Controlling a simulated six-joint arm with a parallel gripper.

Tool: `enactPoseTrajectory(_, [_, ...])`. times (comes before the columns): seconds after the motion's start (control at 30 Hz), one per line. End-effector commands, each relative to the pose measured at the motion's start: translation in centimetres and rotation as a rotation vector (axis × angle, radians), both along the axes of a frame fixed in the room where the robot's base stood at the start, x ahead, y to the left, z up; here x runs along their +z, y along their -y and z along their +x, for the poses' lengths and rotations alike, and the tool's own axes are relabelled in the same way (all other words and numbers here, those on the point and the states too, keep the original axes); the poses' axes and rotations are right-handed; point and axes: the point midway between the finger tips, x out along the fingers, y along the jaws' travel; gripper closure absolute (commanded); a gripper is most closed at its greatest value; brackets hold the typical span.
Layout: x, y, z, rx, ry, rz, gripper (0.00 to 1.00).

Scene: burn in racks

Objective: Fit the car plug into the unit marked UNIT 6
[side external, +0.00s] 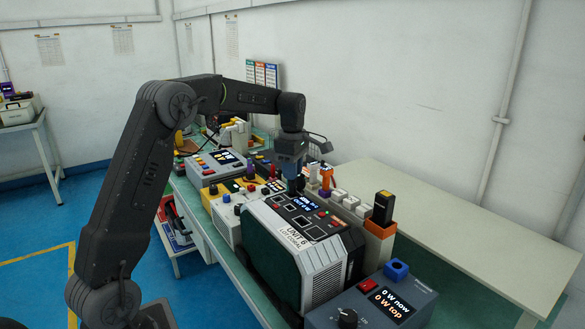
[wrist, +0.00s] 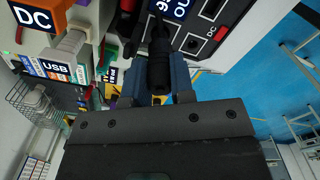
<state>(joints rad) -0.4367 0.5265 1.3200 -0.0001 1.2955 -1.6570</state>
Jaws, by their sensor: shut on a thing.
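The unit marked UNIT 6 (side external: 297,245) is a grey and dark-green box with a black top panel, a lit display and square outlets. My gripper (side external: 291,183) points down over the back part of this unit. In the wrist view my gripper (wrist: 160,82) has blue fingers shut on the car plug (wrist: 158,62), a black ribbed cylinder. The plug's far end lies near the panel; I cannot tell whether it touches or enters a socket.
A blue-grey meter box (side external: 372,305) reading 0 W stands in front. An orange and black block (side external: 382,215) and several white plugs (side external: 350,203) stand right of the unit. Other units (side external: 215,165) stand behind. The pale bench (side external: 440,225) at right is clear.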

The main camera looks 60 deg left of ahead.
Motion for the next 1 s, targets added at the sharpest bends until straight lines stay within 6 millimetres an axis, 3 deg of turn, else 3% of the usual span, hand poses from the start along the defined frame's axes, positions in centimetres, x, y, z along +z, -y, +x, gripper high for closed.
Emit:
enactPoseTrajectory(0.53, [-1.1,0.02,-0.03,0.0,-0.001,0.0,1.0])
enactPoseTrajectory(1.0, [-0.84,0.0,-0.01,0.0,-0.001,0.0,1.0])
